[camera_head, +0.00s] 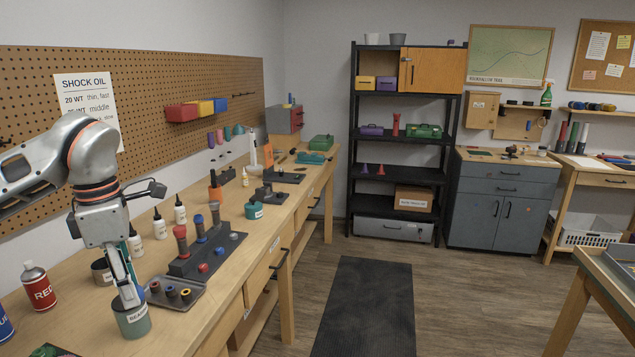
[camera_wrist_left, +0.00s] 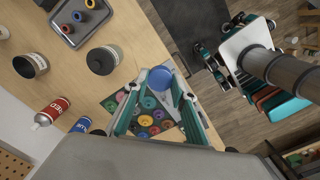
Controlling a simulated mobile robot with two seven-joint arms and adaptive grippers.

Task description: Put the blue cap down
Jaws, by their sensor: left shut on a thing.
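My left gripper (camera_head: 130,296) reaches down at the front left of the bench and overlaps the label of a green-grey tin (camera_head: 133,326) in the head view. In the left wrist view the left gripper (camera_wrist_left: 162,78) is shut on the round blue cap (camera_wrist_left: 161,77), which sits between its fingertips. The cap is hidden in the head view. The cap's height above the bench is hard to tell. A dark stand (camera_head: 205,257) with upright shocks and small red and blue pieces stands farther along.
A small tray (camera_head: 178,306) with coloured rings lies beside the tin; it also shows in the wrist view (camera_wrist_left: 101,23). A red bottle (camera_head: 39,288) stands at left. Several white bottles (camera_head: 159,226) line the back. A sheet with coloured discs (camera_wrist_left: 146,115) lies below the fingers.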

